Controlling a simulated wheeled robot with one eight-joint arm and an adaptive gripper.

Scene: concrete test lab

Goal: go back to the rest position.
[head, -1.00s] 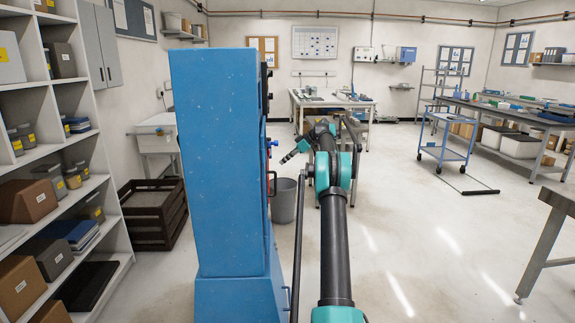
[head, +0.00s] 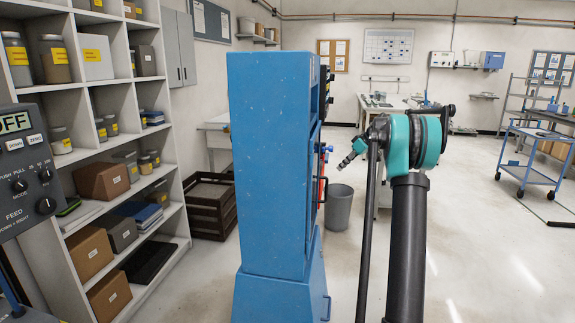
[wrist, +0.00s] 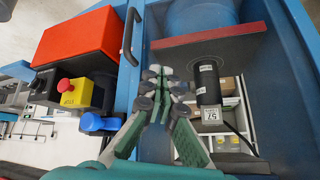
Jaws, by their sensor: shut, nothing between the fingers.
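My gripper (wrist: 166,88) shows in the wrist view with its fingertips together and nothing between them. In the head view my gripper (head: 342,165) is small and dark, to the right of the tall blue machine (head: 268,160) and apart from its side as far as I can see. My arm rises at the right of the head view and bends at a teal joint. In the wrist view the blue machine's frame (wrist: 285,60) surrounds an open bay, and the fingers point toward it. The exact gap to the machine is hard to tell.
By the fingers in the wrist view are a black cylinder (wrist: 208,85), a black handle (wrist: 130,37), a red box (wrist: 75,40) and a yellow stop-button box (wrist: 75,92). A grey bin (head: 338,207), shelves (head: 170,200) and a control panel (head: 22,170) stand around.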

